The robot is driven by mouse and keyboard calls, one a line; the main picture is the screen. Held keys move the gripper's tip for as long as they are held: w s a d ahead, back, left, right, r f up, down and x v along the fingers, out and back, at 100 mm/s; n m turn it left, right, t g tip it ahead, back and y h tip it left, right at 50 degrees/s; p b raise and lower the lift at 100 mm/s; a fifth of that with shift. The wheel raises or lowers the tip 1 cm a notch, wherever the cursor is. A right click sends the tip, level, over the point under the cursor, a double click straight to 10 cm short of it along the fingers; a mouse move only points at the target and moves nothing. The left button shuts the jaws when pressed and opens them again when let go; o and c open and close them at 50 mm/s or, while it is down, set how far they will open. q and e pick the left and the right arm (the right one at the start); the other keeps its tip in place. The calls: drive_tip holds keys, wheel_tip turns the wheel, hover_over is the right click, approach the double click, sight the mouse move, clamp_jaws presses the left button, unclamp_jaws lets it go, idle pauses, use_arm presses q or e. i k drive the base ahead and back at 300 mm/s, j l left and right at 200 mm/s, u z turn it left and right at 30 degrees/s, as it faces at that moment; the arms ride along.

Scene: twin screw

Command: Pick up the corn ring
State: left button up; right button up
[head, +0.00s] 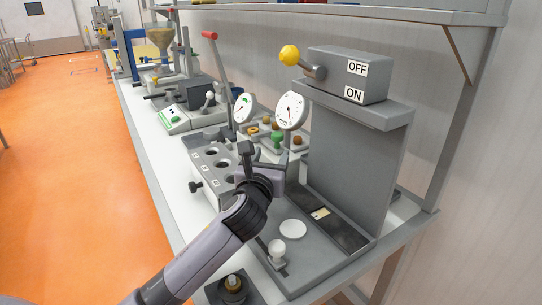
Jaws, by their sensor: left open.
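My left gripper (263,160) reaches in from the lower left over the grey bench equipment. Its jaws are open, and I see nothing held between them. Behind it, several small coloured pieces stand on a grey rack. A small yellow ring-like piece (253,130) at the rack's left may be the corn ring, but it is too small to be sure. A green piece (277,141) and a brown piece (297,140) stand to its right. The gripper appears in front of these pieces and apart from them. My right gripper is not in view.
A tall grey press (347,160) with a yellow-knobbed lever and OFF/ON labels stands right of the gripper. A grey block with round holes (205,163) is to the left. Two dials and a red-handled lever (222,75) rise behind. A white disc (292,229) lies in front.

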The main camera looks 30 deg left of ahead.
sight(252, 130)
drive_tip(key=k+j, duration=0.75)
drive_tip(key=k, duration=0.1)
